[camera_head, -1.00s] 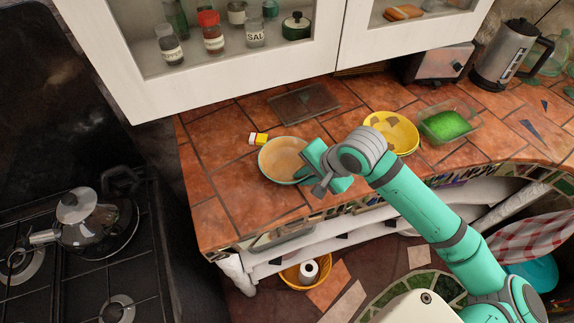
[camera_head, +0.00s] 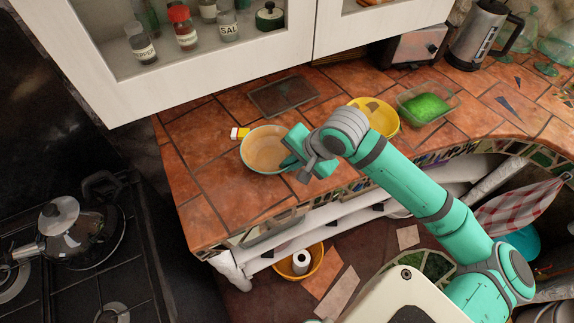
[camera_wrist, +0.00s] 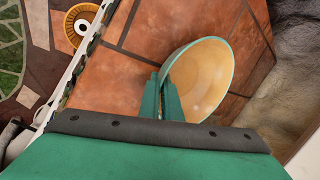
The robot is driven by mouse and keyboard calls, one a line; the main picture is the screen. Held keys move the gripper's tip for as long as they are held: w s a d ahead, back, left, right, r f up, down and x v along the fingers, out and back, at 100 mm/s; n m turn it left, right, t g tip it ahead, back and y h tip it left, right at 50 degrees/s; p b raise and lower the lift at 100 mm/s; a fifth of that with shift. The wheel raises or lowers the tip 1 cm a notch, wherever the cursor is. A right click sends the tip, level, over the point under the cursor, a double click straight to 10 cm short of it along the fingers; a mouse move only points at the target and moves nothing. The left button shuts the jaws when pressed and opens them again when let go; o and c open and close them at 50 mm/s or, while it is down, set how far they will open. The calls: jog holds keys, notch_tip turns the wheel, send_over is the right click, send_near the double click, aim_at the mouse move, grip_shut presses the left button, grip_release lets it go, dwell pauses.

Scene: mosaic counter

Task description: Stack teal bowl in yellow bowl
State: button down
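The teal bowl (camera_head: 262,148), teal outside and tan inside, is at the left part of the tiled counter. My gripper (camera_head: 290,162) is at its right edge. In the wrist view the two fingers of my gripper (camera_wrist: 161,98) are close together with the near rim of the teal bowl (camera_wrist: 205,75) between them, so it looks shut on the rim. Whether the bowl is slightly raised is hard to tell. The yellow bowl (camera_head: 391,121) stands on the counter to the right, behind my arm, which hides part of it.
A small yellow-and-white box (camera_head: 239,133) lies beside the teal bowl. A dark board (camera_head: 283,96) lies behind. A clear tub with green contents (camera_head: 427,107) stands right of the yellow bowl. The wall cabinet (camera_head: 190,50) hangs above the counter.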

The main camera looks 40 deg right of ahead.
jog(key=s+a+r, duration=0.3)
jog(key=s+r, duration=0.8)
jog(key=s, duration=0.2)
jog(key=shift+s+r, duration=0.15)
jog(key=shift+s, duration=0.15)
